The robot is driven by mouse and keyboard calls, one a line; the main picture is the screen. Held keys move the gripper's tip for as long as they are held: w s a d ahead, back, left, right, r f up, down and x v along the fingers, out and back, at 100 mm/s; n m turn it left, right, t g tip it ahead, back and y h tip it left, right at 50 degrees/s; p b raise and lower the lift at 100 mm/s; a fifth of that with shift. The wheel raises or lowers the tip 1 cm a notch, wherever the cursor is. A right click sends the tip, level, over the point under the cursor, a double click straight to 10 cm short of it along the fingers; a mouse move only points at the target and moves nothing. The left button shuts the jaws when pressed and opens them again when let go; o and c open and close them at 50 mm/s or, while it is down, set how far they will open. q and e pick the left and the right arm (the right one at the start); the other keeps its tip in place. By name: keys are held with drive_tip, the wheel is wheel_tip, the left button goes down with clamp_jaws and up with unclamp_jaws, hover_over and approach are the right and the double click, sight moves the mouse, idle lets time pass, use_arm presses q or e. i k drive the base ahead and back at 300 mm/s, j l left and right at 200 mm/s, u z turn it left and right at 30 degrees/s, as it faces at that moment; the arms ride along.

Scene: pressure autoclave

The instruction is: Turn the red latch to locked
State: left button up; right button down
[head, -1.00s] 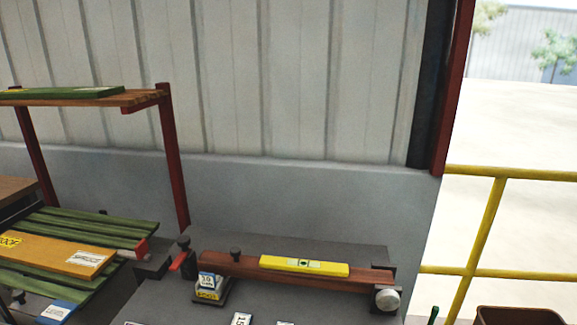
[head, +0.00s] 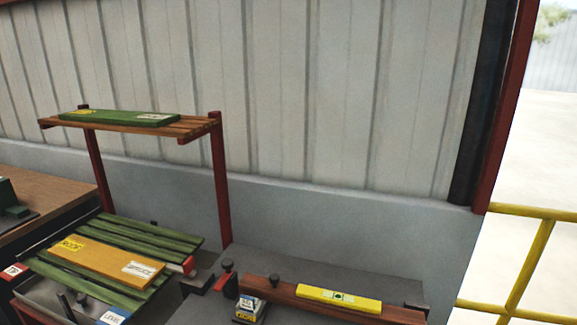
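A small red lever (head: 221,282) shows beside a dark knob at the left end of a reddish-brown bar (head: 285,292). Another small red piece (head: 189,265) sits at the right edge of the green slatted rack (head: 150,235). I cannot tell which of these, if either, is the red latch, or whether it is locked. No autoclave can be made out. Neither of my grippers is in view.
A yellow level (head: 338,299) lies on the bar over a grey bench top (head: 320,265). An orange board (head: 105,262) lies on the green slats. A raised shelf (head: 190,128) holds a green board (head: 120,117). A yellow railing (head: 535,260) stands at right.

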sight(227, 263)
drive_tip(key=j+z, duration=0.5)
drive_tip(key=j, duration=0.3)
drive_tip(key=k+j+z, duration=0.15)
drive_tip(key=j+z, duration=0.35)
drive_tip(key=j, duration=0.25)
